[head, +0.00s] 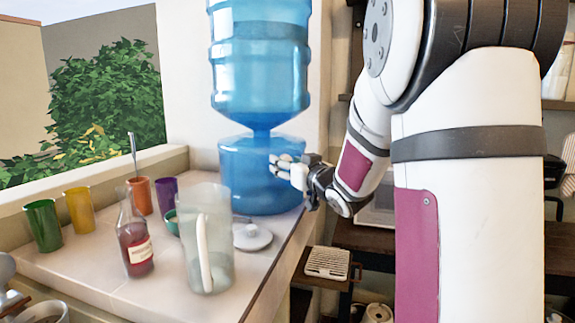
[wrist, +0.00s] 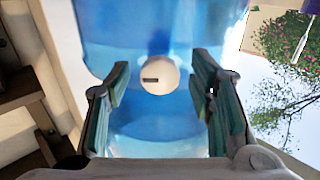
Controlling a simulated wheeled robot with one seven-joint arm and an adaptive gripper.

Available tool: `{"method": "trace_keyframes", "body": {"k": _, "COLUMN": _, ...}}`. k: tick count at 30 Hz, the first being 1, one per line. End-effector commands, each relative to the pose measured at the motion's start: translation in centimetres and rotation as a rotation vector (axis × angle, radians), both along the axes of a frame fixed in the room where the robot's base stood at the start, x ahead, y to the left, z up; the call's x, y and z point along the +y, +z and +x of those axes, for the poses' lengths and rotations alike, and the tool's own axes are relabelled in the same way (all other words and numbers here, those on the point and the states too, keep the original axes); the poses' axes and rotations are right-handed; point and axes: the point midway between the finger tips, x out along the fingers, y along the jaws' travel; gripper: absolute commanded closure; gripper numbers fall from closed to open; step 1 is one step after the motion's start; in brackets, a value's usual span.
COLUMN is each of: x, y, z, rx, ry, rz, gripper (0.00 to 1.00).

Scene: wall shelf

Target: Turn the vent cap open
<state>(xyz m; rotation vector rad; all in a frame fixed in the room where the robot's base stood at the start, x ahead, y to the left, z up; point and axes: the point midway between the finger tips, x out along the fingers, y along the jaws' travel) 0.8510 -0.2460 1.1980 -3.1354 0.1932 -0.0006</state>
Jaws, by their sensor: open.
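The vent cap (wrist: 160,74) is a round, cream-white knob on the blue water dispenser (head: 262,178). It carries a short dark mark left of its middle, lying about level in the wrist view. My gripper (wrist: 159,88) is open, with one finger on each side of the cap and a visible gap to it on both sides. In the head view my gripper (head: 277,166) is at the right front of the dispenser's lower part. There its fingers cover the cap, and I cannot tell the distance to it.
A clear pitcher (head: 207,245), a red bottle (head: 135,240), a white lid (head: 252,237) and several coloured cups stand on the white counter (head: 90,268). A large blue bottle (head: 260,60) stands upside down atop the dispenser. A dark shelf with a white grate (head: 328,262) is at the lower right.

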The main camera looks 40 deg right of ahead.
Motion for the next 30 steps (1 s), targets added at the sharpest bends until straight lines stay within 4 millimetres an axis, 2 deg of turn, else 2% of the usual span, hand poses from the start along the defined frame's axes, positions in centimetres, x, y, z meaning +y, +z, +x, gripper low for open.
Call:
{"method": "trace_keyframes", "body": {"k": 5, "x": 0.01, "y": -0.01, "z": 0.0, "rx": 0.0, "ry": 0.0, "rz": 0.0, "gripper": 0.51}}
{"method": "trace_keyframes", "body": {"k": 9, "x": 0.01, "y": -0.01, "z": -0.01, "rx": 0.0, "ry": 0.0, "rz": 0.0, "gripper": 0.8}}
{"method": "trace_keyframes", "body": {"k": 12, "x": 0.01, "y": -0.01, "z": -0.02, "rx": 0.0, "ry": 0.0, "rz": 0.0, "gripper": 0.99}}
{"method": "trace_keyframes", "body": {"k": 22, "x": 0.04, "y": -0.06, "z": 0.01, "rx": 0.004, "ry": 0.001, "rz": -0.032, "gripper": 0.99}}
{"method": "trace_keyframes", "body": {"k": 30, "x": -0.01, "y": -0.18, "z": 0.06, "rx": 0.022, "ry": 0.0, "rz": -0.184, "gripper": 0.99}}
